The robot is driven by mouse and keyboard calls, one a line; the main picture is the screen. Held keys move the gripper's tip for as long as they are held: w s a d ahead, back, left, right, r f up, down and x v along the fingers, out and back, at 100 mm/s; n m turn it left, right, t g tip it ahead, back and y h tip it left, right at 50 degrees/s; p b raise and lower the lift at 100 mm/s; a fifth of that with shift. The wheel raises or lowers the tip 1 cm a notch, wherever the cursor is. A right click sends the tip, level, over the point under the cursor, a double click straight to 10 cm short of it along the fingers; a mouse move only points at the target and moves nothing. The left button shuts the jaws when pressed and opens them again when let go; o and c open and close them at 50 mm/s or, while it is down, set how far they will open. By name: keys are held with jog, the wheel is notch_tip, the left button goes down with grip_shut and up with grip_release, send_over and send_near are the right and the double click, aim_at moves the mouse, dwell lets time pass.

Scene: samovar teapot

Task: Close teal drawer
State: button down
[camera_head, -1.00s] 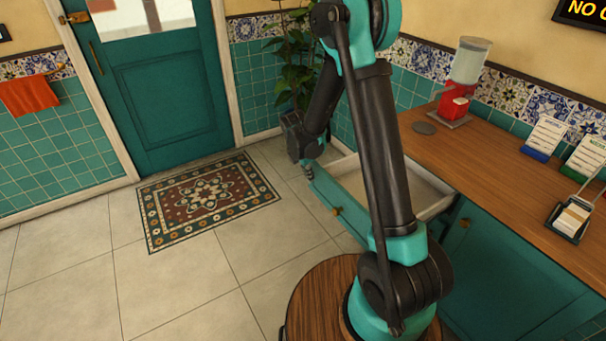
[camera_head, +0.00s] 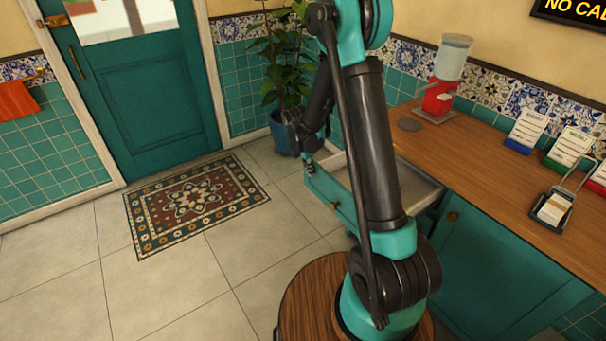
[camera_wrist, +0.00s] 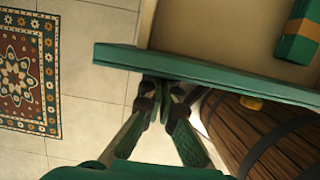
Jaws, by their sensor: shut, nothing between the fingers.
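The teal drawer (camera_head: 331,198) stands pulled out from the teal counter cabinet, with its pale inside showing behind my arm. In the wrist view its teal front edge (camera_wrist: 200,72) runs across the picture, and a brass knob (camera_wrist: 251,103) shows on its face. My gripper (camera_head: 309,167) is at the far left end of the drawer front, on the outer side. In the wrist view my gripper (camera_wrist: 163,92) is shut and empty, its tips at or very close to the drawer front. Whether they touch it I cannot tell.
A green box with an orange band (camera_wrist: 299,32) lies inside the drawer. A wooden barrel (camera_wrist: 262,130) shows below the front in the wrist view. A potted plant (camera_head: 283,60) stands behind my gripper. The patterned rug (camera_head: 195,203) and open tiled floor lie left.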

jog(key=w+d, duration=0.4)
jog(key=d, duration=0.3)
jog(key=w+d, duration=0.4)
jog(key=d, duration=0.4)
jog(key=w+d, duration=0.5)
jog(key=d, duration=0.2)
jog(key=shift+d, duration=0.15)
